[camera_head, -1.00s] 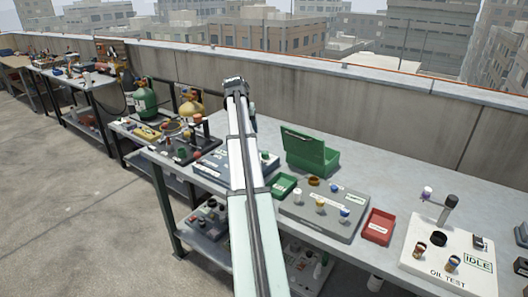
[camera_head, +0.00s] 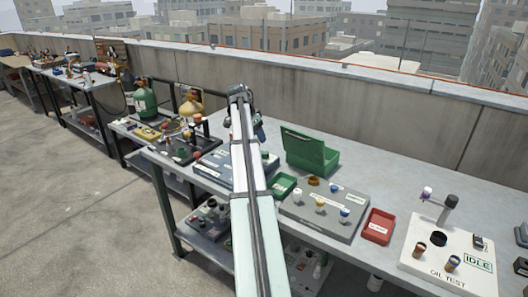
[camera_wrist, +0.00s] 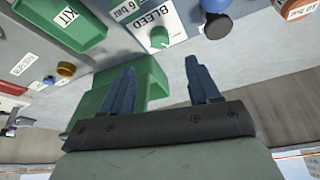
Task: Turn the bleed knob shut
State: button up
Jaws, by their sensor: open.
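The bleed knob (camera_wrist: 160,38) is a round green knob with a pale mark, on a grey panel by a white "BLEED" label (camera_wrist: 147,18) in the wrist view. My gripper (camera_wrist: 160,63) is open, its two dark blue fingers spread apart with nothing held between them. In the picture, the knob lies just above the gap between the fingertips, and I see no contact.
An open green case (camera_head: 312,152) stands behind a small green tray (camera_head: 284,186) on the bench. Right of my arm are another grey panel (camera_head: 335,228), a red tray (camera_head: 378,226) and an oil test unit (camera_head: 430,265).

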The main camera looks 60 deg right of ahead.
aim_at(265, 152)
jog(key=x, duration=1)
jog(key=shift+f, duration=0.1)
